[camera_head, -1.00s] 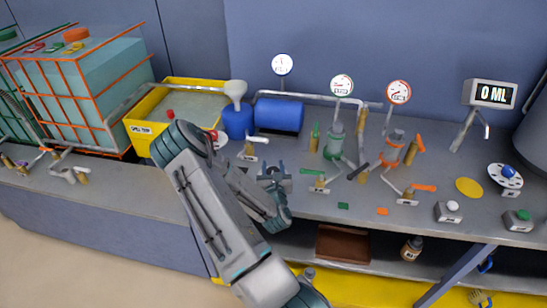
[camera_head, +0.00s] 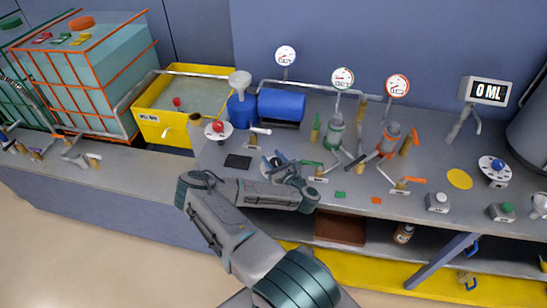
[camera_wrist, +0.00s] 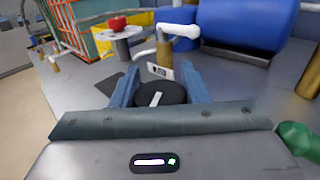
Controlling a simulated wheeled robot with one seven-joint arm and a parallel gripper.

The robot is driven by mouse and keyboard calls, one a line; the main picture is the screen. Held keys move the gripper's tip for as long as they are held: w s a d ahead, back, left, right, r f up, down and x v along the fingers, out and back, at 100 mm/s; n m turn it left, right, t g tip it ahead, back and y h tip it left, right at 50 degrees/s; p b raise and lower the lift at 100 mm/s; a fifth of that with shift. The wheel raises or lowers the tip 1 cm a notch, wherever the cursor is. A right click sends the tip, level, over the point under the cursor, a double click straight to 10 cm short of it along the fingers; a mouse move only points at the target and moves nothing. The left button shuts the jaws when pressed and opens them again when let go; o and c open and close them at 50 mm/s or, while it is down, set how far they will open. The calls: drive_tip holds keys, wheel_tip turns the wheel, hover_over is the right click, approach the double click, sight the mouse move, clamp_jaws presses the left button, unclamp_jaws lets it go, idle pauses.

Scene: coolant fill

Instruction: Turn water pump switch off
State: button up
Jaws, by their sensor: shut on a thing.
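In the wrist view a round black knob (camera_wrist: 160,95) with a white pointer line sits between my blue fingers. I take it to be the water pump switch; I can read no label for it. The pointer is tilted slightly right of straight up the picture. My gripper (camera_wrist: 160,84) is shut on the knob, one finger on each side. In the head view my gripper (camera_head: 281,165) is low at the bench top, in front of the blue tank (camera_head: 281,105). The knob is hard to make out there behind my fingers.
A white-handled valve (camera_head: 259,131) and a red knob on a round plate (camera_head: 218,129) stand close behind, left of my gripper. A dark pad (camera_head: 237,161) lies to its left. Green and orange fittings crowd the right. The display (camera_head: 487,92) reads 0 ML.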

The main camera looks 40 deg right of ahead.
drive_tip(key=shift+n+y, duration=0.6)
drive_tip(key=shift+y, duration=0.3)
drive_tip(key=o, duration=1)
drive_tip(key=shift+a, duration=0.1)
